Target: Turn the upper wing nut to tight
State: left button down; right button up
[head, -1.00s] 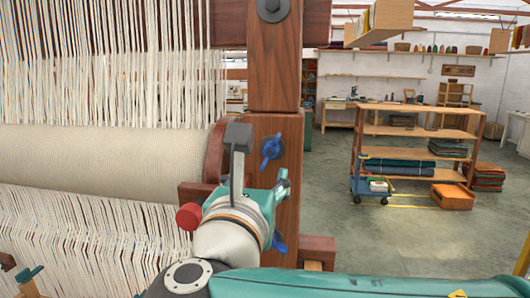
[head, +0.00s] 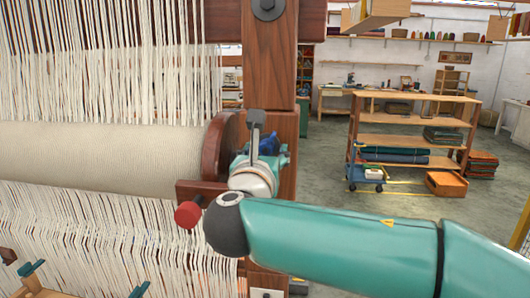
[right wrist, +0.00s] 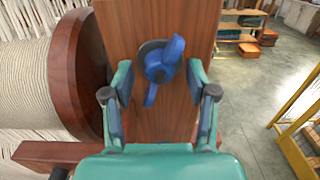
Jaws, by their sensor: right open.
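The upper wing nut (head: 269,143) is blue and sits on the front of the loom's dark wooden post; my right gripper partly hides it in the head view. In the right wrist view the wing nut (right wrist: 160,67) shows whole on a dark round washer, one wing up and to the right, the other pointing down. My right gripper (right wrist: 161,88) is open, its two fingers left and right of the nut, with gaps on both sides. In the head view the right gripper (head: 263,158) is at the post. My left gripper is not in view.
The wooden post (head: 270,60) carries a dark bolt (head: 267,8) higher up. Left of it are the cloth roll (head: 100,160), its round wooden flange (head: 218,145) and a red knob (head: 187,214). A shelf rack (head: 410,135) stands far behind on open floor.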

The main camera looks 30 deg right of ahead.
grip_shut()
jog(key=shift+f+m+b, duration=0.15)
jog(key=shift+m+b, duration=0.35)
jog(key=shift+b, duration=0.1)
grip_release()
jog(key=shift+a, duration=0.1)
jog(key=v, duration=1.2)
